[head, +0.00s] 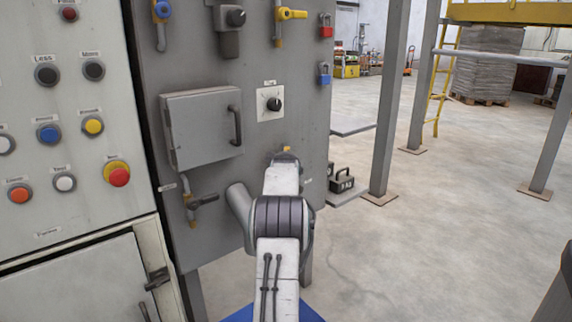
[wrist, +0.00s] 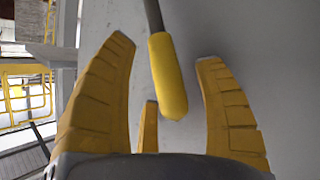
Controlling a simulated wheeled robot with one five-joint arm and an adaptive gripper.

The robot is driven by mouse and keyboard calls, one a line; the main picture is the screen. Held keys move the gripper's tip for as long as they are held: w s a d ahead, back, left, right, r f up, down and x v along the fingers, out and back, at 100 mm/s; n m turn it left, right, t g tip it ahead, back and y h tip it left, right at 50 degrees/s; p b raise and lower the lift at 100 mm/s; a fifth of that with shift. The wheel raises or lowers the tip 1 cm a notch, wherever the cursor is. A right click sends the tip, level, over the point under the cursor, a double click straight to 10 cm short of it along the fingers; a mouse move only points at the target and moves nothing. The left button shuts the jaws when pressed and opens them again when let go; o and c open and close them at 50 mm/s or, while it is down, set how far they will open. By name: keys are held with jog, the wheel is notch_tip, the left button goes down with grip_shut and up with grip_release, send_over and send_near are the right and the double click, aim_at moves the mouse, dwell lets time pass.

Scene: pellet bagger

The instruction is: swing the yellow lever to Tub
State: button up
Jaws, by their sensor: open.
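In the wrist view a yellow lever grip (wrist: 168,78) on a thin grey rod comes down from the top. Its rounded free end lies between the spread yellow fingers of my gripper (wrist: 166,52). The fingers are open, with gaps visible on both sides of the grip. In the head view my arm reaches to the lower part of the grey cabinet. A small yellow bit (head: 287,149) shows beyond my wrist; I cannot tell whether it is finger or lever. My arm hides the rest there. I cannot read a Tub label.
The grey cabinet (head: 205,70) carries a yellow-handled valve (head: 291,14), a black knob (head: 274,104), a handled box door (head: 203,130) and a dark-handled valve (head: 203,200). A button panel (head: 65,205) is at left. Grey posts (head: 388,100) stand right; open floor (head: 430,250) lies there.

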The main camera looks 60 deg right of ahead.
jog(key=shift+c, duration=0.3)
grip_shut()
jog(key=shift+a, duration=0.1)
